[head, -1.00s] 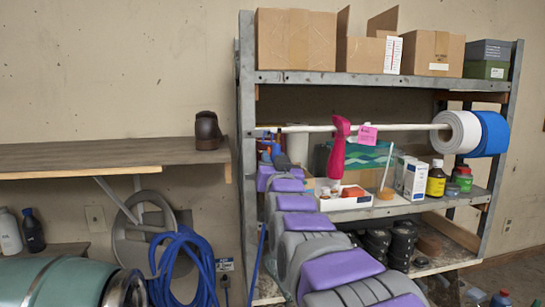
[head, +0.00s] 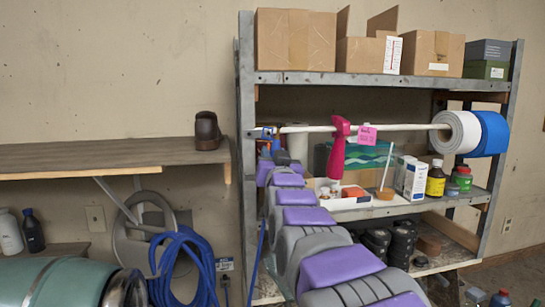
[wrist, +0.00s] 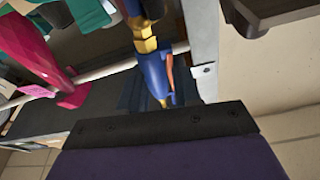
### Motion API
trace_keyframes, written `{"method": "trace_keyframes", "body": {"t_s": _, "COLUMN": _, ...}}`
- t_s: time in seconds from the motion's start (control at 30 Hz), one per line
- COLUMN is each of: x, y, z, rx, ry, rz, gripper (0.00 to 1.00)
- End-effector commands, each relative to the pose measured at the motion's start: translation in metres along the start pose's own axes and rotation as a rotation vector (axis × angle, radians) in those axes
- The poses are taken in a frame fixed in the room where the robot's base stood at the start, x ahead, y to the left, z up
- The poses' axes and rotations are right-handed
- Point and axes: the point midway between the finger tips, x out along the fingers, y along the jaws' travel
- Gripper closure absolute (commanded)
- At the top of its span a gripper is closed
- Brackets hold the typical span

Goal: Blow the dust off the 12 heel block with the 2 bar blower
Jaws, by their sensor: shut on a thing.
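The heel block, a dark brown block (head: 207,131), stands on the wooden shelf at the left in the head view, clear of my gripper. My gripper (head: 267,150) is at the left end of the rack's rail. It is shut on a blue blower (wrist: 154,74) with brass fittings and an orange trigger, seen in the wrist view; its jaws (wrist: 158,97) are partly hidden there. A pink blower (head: 338,148) with a pink tag (head: 367,135) hangs on the rail, apart from my gripper. I cannot read a pressure mark on either blower.
The metal rack (head: 246,185) holds cardboard boxes (head: 296,38) on top. A white rail (head: 397,127) carries white and blue rolls. Bottles and cartons (head: 410,178) stand on its middle shelf. The wooden shelf (head: 100,155) is mostly bare. A blue hose (head: 180,262) hangs below it.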

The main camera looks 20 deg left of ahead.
Motion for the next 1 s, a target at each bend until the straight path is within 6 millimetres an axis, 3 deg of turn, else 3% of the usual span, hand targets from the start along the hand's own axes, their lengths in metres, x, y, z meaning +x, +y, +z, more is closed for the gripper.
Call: {"method": "trace_keyframes", "body": {"t_s": 1.0, "x": -0.035, "y": 0.003, "z": -0.01, "rx": 0.002, "ry": 0.005, "rz": -0.001, "gripper": 1.0}}
